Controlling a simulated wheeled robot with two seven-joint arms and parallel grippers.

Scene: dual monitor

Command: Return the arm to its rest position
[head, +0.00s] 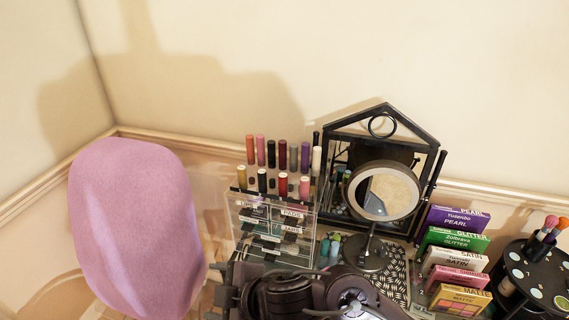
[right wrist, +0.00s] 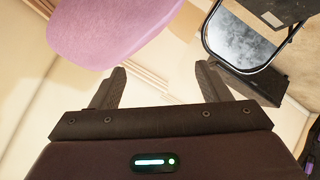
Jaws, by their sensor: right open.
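My right gripper (head: 223,285) is at the bottom of the head view, with its dark arm coming in from the lower right. In the right wrist view its two fingers (right wrist: 160,84) stand wide apart with nothing between them. In the head view it is in front of the clear lipstick stand (head: 272,228) and right of the pink rounded chair back (head: 135,225); I cannot tell whether it touches the stand. My left gripper and arm are not in view.
A round mirror (head: 385,192) on a foot stands before a black house-shaped frame (head: 432,170). Several colored boxes (head: 455,243) and a black brush holder (head: 540,280) stand at right. The pink chair back also shows in the right wrist view (right wrist: 110,28). Walls close off the back.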

